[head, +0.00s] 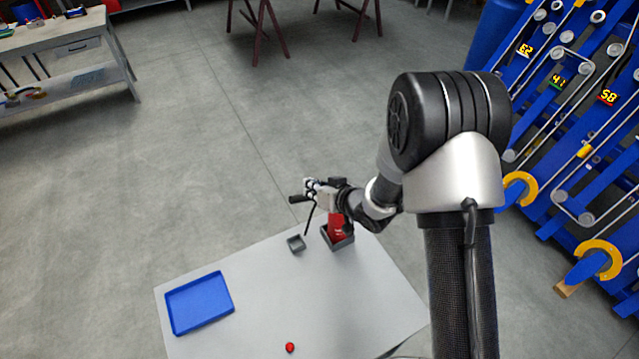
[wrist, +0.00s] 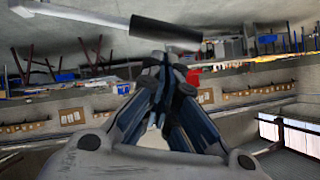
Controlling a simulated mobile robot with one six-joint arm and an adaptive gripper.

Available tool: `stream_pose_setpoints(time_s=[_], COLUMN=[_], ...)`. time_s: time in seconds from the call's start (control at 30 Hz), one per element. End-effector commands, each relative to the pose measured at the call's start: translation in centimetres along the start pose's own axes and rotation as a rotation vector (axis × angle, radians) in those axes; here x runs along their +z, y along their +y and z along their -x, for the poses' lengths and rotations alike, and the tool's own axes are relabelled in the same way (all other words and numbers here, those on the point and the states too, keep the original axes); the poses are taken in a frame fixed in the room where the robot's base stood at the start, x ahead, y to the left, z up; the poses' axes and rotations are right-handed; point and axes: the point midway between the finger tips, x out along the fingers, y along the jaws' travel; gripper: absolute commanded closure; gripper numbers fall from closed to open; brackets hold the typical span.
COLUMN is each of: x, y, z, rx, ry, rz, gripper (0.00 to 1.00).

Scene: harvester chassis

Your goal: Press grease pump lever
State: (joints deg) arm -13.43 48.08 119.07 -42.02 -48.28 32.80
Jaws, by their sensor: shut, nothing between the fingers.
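The grease pump has a red body (head: 336,228) and stands upright in a dark square holder at the table's back edge. A light metal head with a black grip (head: 299,198) and a thin black hose shows at its top. In the wrist view the lever is a pale bar with a black grip (wrist: 165,32), crossing just above the fingertips in the picture. My gripper (wrist: 163,64) is shut and empty, with its fingertips together. In the head view my gripper (head: 338,186) is beside the pump head, on its right. Whether it touches the lever I cannot tell.
A blue tray (head: 200,302) and a red knob-like thing (head: 290,347) are on the grey table (head: 270,300), whose middle is clear. Blue machinery (head: 575,130) stands right, a workbench (head: 60,45) far left.

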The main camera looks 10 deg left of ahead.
Motion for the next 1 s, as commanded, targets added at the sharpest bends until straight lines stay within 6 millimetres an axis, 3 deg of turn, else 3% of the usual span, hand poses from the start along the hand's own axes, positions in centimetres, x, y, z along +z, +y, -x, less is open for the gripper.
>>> stream_pose_setpoints(time_s=[1.0], x=[1.8], y=[-0.3], z=[-1.4], rx=[0.037], ry=[0.001], rz=[0.057], gripper=[1.00])
